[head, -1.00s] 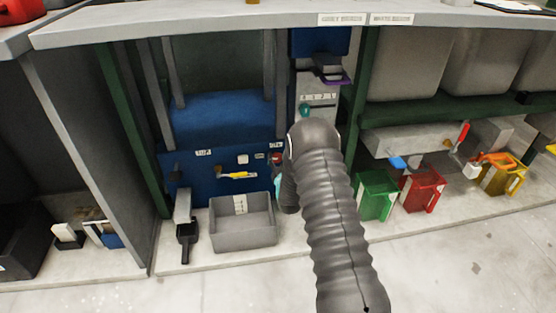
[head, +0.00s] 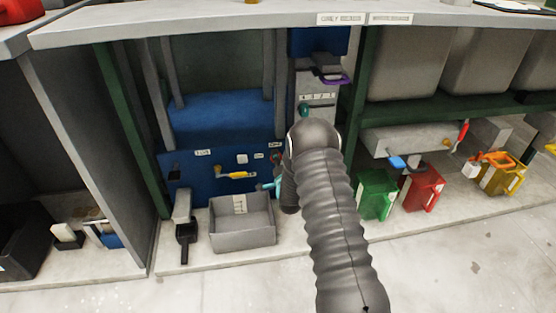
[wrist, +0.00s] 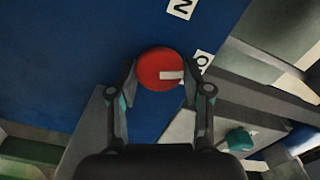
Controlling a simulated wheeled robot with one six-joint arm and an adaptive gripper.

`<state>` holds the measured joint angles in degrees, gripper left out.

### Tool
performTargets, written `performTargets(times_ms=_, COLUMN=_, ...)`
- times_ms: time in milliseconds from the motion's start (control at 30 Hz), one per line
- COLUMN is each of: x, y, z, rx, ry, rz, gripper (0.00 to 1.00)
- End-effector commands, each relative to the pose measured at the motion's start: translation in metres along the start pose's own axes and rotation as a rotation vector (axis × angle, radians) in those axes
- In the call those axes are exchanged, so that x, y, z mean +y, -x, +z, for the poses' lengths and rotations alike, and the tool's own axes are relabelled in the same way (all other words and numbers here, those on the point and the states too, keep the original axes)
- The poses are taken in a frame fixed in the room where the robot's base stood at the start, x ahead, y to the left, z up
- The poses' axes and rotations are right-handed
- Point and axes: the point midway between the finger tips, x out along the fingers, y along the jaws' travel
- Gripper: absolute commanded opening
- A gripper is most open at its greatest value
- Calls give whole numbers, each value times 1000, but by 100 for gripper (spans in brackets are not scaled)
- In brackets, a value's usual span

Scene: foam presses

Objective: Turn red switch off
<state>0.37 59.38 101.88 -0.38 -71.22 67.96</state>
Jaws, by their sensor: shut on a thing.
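The red switch (wrist: 155,69) is a round knob with a white bar on the blue panel (wrist: 80,45). In the wrist view the bar lies nearly level, pointing to the right side of the knob. My gripper (wrist: 158,80) has one finger on each side of the knob and is shut on it. In the head view the switch is mostly hidden at the panel's right edge, where my gripper (head: 272,184) shows only as a small teal part beside my dark arm. White labels with letters, partly cut off or covered, sit beside the knob in the wrist view.
A grey open bin (head: 243,232) stands below the panel. A yellow handle (head: 236,175) is on the panel left of the switch. A teal knob (wrist: 239,139) sits to the right on a grey box. Green (head: 376,194) and red (head: 422,188) containers stand on the right.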

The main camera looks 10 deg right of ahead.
Motion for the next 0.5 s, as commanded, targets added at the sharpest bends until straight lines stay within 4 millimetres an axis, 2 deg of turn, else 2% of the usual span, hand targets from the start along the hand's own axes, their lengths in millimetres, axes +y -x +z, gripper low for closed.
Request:
performTargets(times_ms=200, x=0, y=-1, z=-2, rx=3, ry=-176, rz=-3, gripper=14)
performTargets(times_ms=500, x=0, y=-1, z=-2, rx=4, ry=-339, rz=-3, gripper=14)
